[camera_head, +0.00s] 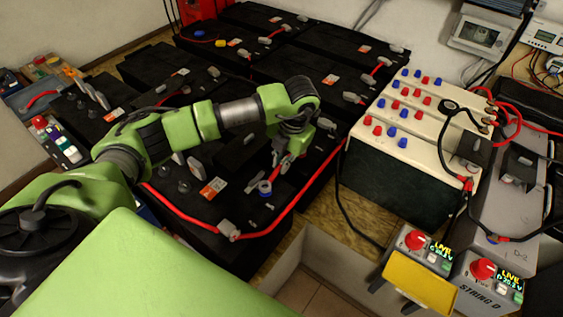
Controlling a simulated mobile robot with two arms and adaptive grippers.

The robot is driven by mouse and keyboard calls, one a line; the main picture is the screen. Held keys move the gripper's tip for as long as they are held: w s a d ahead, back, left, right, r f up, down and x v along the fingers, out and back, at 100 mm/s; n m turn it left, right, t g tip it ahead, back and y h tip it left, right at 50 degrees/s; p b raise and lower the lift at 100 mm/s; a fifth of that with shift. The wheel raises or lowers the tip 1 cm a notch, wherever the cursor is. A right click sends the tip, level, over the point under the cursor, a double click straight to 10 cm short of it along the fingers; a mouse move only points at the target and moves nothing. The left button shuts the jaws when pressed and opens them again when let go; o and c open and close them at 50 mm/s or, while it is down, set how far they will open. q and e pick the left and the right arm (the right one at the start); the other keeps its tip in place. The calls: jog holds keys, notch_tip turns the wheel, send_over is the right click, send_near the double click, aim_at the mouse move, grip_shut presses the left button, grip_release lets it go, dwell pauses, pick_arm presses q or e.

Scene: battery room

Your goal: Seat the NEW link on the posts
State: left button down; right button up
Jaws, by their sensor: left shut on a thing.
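My left gripper (279,158) points down over the near black battery block, close to its right edge. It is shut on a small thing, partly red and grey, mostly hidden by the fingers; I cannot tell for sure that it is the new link. A red cable with a grey terminal cover (229,231) runs along the block's front edge. My right gripper is not in view.
A cream-topped battery case (418,120) with red and blue caps stands at the right. Two control boxes show LIVE, one (427,249) behind a yellow panel (420,285). Black batteries (335,45) with cables fill the back.

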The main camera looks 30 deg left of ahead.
pick_arm(q)
jog(key=shift+f+b, duration=0.4)
dwell(0.8)
jog(key=shift+f, duration=0.2)
dwell(0.4)
jog(key=c, duration=1.6)
grip_release()
